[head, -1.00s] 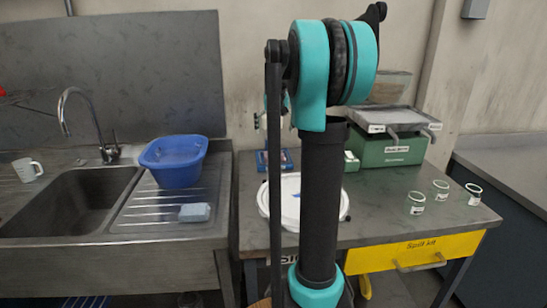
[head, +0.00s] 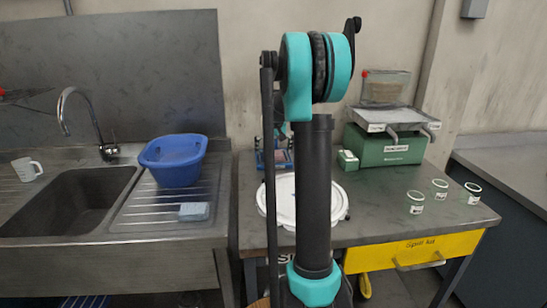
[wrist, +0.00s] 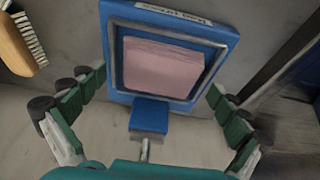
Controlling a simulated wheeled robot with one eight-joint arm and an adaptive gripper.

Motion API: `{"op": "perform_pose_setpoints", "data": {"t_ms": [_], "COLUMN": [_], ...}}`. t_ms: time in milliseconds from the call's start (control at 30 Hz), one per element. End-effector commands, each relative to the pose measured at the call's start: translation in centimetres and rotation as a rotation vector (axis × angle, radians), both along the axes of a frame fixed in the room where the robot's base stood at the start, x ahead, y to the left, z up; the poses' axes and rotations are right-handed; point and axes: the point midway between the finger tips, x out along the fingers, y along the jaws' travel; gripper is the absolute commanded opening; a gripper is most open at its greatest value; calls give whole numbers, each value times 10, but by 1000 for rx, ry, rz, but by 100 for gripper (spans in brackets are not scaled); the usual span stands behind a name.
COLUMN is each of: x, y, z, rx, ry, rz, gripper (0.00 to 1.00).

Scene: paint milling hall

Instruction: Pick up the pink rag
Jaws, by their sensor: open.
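The pink rag (wrist: 162,64) looks like a flat folded stack inside a blue, labelled tray (wrist: 116,62) in the wrist view. In the head view the blue tray (head: 261,165) shows partly behind my arm, at the back of the bench. My gripper (wrist: 158,90) is open and empty, its green-padded fingers spread to either side of the tray. The rag lies between and beyond the fingertips, apart from them. In the head view my gripper is mostly hidden behind my arm.
A wooden brush (wrist: 17,46) lies left of the tray. A white round lid (head: 276,204) is in front of the tray, partly hidden by my arm. A green balance (head: 386,150) and several glass jars (head: 416,202) stand to the right. The sink (head: 80,195) is at the left.

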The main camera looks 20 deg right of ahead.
Motion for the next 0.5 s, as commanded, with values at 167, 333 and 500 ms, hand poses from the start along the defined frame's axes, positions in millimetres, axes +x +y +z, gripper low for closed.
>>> {"op": "perform_pose_setpoints", "data": {"t_ms": [167,333,500], "x": [0,0,0], "y": [0,0,0], "z": [-1,0,0], "rx": [0,0,0], "ry": [0,0,0], "rz": [0,0,0], "gripper": [100,83,62]}}
